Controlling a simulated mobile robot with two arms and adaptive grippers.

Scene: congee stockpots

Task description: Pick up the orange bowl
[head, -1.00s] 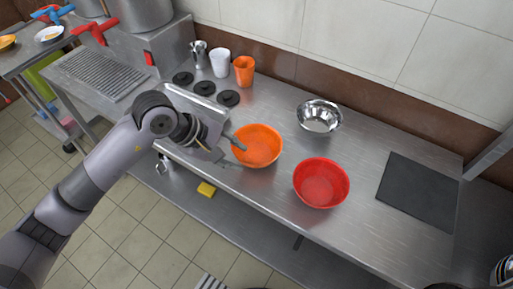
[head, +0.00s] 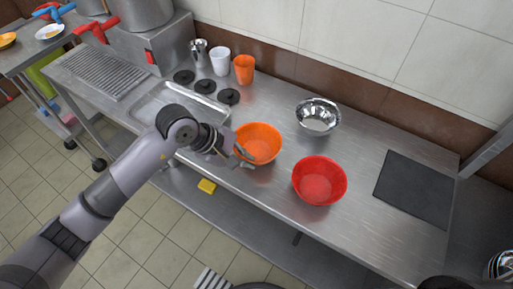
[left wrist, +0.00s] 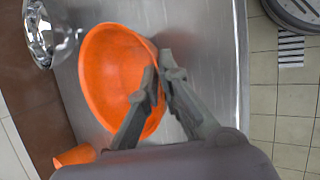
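The orange bowl (head: 262,143) sits on the steel counter, left of the red bowl. It fills much of the left wrist view (left wrist: 105,75). My left gripper (head: 250,163) is at the bowl's near left rim. In the left wrist view its two fingers (left wrist: 159,78) come close together at the tips with the rim between them, one finger inside the bowl and one outside. They look shut on the rim. The bowl appears to rest on the counter. My right gripper is not in view.
A red bowl (head: 320,182) stands close to the right and a metal bowl (head: 318,116) behind. An orange cup (head: 244,69) and a white cup (head: 220,62) stand at the back. A dark board (head: 414,189) lies to the right. The counter's front edge is close to the bowl.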

